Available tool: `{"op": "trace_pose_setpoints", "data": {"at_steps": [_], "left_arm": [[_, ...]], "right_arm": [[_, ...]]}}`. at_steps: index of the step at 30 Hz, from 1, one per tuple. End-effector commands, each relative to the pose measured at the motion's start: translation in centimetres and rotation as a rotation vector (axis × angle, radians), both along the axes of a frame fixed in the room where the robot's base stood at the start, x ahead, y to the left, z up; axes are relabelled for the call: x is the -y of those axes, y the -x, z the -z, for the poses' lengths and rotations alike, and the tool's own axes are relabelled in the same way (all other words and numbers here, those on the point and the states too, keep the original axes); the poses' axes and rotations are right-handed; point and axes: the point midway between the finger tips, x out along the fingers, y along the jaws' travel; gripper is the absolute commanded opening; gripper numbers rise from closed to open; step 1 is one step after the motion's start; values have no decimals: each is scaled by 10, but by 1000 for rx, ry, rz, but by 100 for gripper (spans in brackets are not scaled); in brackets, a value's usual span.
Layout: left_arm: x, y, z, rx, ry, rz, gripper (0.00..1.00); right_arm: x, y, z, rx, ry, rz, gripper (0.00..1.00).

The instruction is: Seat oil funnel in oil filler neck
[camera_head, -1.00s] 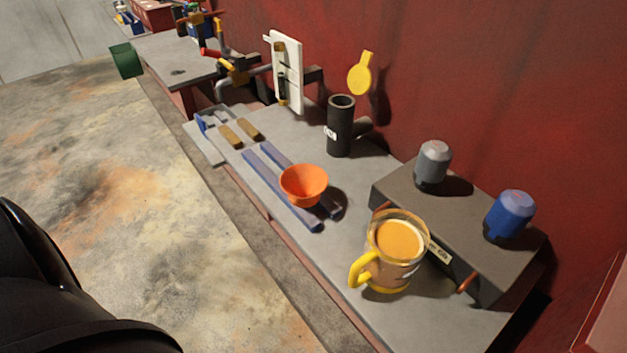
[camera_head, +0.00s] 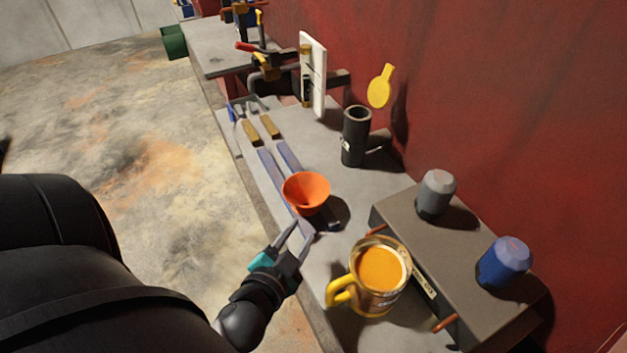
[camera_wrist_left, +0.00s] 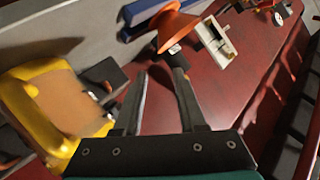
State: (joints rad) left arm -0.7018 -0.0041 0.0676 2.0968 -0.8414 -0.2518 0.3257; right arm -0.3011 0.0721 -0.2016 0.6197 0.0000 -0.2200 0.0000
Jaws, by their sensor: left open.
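The orange oil funnel (camera_head: 306,192) stands wide end up over the blue rails on the bench. The wrist view shows the orange funnel (camera_wrist_left: 172,24) just beyond my fingertips. The black upright cylinder (camera_head: 355,140) with an open top, farther back by the red wall, looks like the oil filler neck; nothing sits in its mouth. My left gripper (camera_head: 294,230) is open and empty on the near side of the funnel, apart from it as far as I can tell. Its two fingers (camera_wrist_left: 160,72) are spread in the wrist view. My right gripper is not in view.
A jug of amber liquid with a yellow handle (camera_head: 342,291) stands close to the right of my left gripper. A grey block (camera_head: 455,241) carries a grey cap (camera_head: 436,190) and a blue cap (camera_head: 504,262). A white panel (camera_head: 313,75) stands farther back.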

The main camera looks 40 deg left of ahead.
Motion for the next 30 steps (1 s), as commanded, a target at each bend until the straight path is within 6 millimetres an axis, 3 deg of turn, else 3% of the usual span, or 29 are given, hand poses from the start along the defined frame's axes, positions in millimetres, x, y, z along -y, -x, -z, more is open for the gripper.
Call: {"op": "trace_pose_setpoints", "data": {"at_steps": [5,14,19,30], "left_arm": [[-4,-16,3,7,-4,2,40],[-17,-61,20,5,-4,1,40],[-22,-81,28,4,-4,2,40],[-30,-105,37,4,-4,1,40]], "right_arm": [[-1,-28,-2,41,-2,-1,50],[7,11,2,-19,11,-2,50],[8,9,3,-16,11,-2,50],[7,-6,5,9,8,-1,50]]}}
